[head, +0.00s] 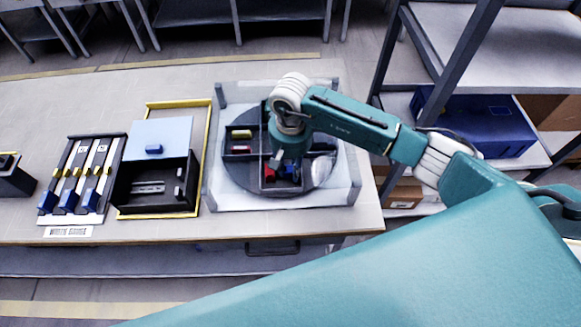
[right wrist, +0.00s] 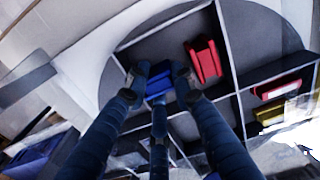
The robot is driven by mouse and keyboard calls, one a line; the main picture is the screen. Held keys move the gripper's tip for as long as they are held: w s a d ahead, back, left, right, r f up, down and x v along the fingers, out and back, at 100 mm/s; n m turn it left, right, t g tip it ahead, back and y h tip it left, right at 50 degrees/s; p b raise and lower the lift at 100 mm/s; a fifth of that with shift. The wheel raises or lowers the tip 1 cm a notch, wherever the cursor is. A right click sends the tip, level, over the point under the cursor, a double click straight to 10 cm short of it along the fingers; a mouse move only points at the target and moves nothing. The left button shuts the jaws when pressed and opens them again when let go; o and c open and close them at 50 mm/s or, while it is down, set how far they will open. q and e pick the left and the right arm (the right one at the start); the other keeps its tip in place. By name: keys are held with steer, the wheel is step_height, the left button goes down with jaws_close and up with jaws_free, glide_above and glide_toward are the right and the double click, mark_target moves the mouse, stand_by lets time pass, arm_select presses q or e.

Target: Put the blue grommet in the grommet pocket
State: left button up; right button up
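A small blue part (right wrist: 180,74), which looks like the blue grommet, lies in a compartment of the dark round tray (head: 237,180). It also shows in the head view (head: 291,172), partly behind my gripper. My right gripper (right wrist: 160,92) points down over this compartment. Its dark fingers are spread, with the blue part between and just beyond their tips; I cannot tell whether they touch it. A red part (right wrist: 203,61) lies beside the blue one in the same compartment. I cannot tell which recess is the grommet pocket. My left gripper is out of view.
The round tray sits in a clear-walled frame (head: 352,192). Left of it stands a black open box (head: 136,199) with a pale blue panel (head: 177,131) bearing a small blue block (head: 153,149). Further left is a rack (head: 83,172) with blue blocks. Shelving (head: 481,55) stands at right.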

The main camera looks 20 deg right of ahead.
mark_target(291, 168)
steer(key=shift+o, duration=0.5)
steer(key=shift+r+p, duration=0.3)
steer(key=shift+p, duration=0.1)
step_height(291, 168, up, 12)
steer(key=b, duration=0.4)
steer(key=shift+f+b, duration=0.15)
steer(key=shift+b, duration=0.15)
